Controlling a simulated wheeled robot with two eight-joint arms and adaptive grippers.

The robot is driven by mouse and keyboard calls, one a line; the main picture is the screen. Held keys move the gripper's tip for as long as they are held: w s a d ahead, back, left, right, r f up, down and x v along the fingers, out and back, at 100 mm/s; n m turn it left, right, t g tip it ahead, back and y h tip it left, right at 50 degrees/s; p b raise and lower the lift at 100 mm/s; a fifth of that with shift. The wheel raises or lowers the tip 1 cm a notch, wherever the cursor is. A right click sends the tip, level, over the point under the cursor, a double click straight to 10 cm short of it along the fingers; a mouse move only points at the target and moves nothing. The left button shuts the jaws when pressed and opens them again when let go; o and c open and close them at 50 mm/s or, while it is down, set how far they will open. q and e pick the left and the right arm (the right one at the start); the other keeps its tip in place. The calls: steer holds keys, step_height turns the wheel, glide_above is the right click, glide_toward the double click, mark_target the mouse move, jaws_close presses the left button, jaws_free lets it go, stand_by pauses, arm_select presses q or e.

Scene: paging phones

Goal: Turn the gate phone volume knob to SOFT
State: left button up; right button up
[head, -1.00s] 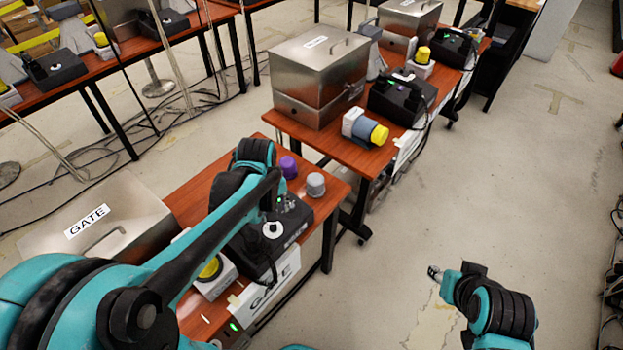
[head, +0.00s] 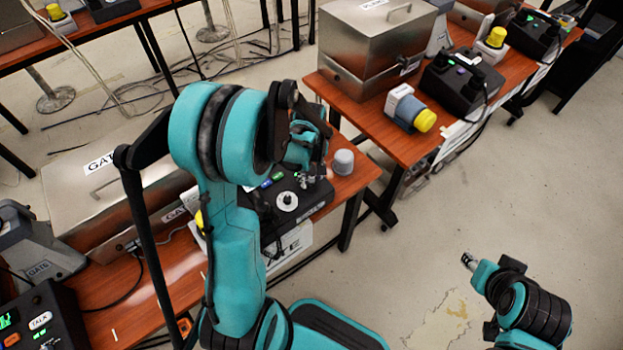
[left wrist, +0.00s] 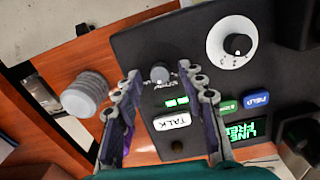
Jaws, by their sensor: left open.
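The gate phone (head: 322,196) is a black box on the near red-brown table, and its panel (left wrist: 205,70) fills much of the left wrist view. A small grey knob (left wrist: 160,72) sits on the panel near a TALK button (left wrist: 172,122) and green lights. A larger white dial with a dark knob (left wrist: 238,44) is to its right. I cannot read the markings at the small knob. My left gripper (head: 308,182) is over the phone, open, with its fingers (left wrist: 165,85) on either side of the small knob; contact is unclear. My right gripper (head: 468,261) hangs over the floor, its opening unclear.
A grey cylinder (head: 343,161) stands on the table beside the phone. A metal box labelled GATE (head: 110,180) is at left. Another table (head: 385,150) with a metal box (head: 375,45) and phone (head: 462,82) stands behind. The floor at right is clear.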

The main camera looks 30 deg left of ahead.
arm_select(q)
steer(key=shift+f, duration=0.25)
steer(key=shift+c, duration=0.2)
jaws_close()
steer(key=shift+n, duration=0.3)
steer(key=n, duration=0.3)
steer(key=shift+s+t, duration=0.1)
steer(key=shift+t, duration=0.2)
steer(key=shift+n, duration=2)
steer(key=shift+t, duration=0.3)
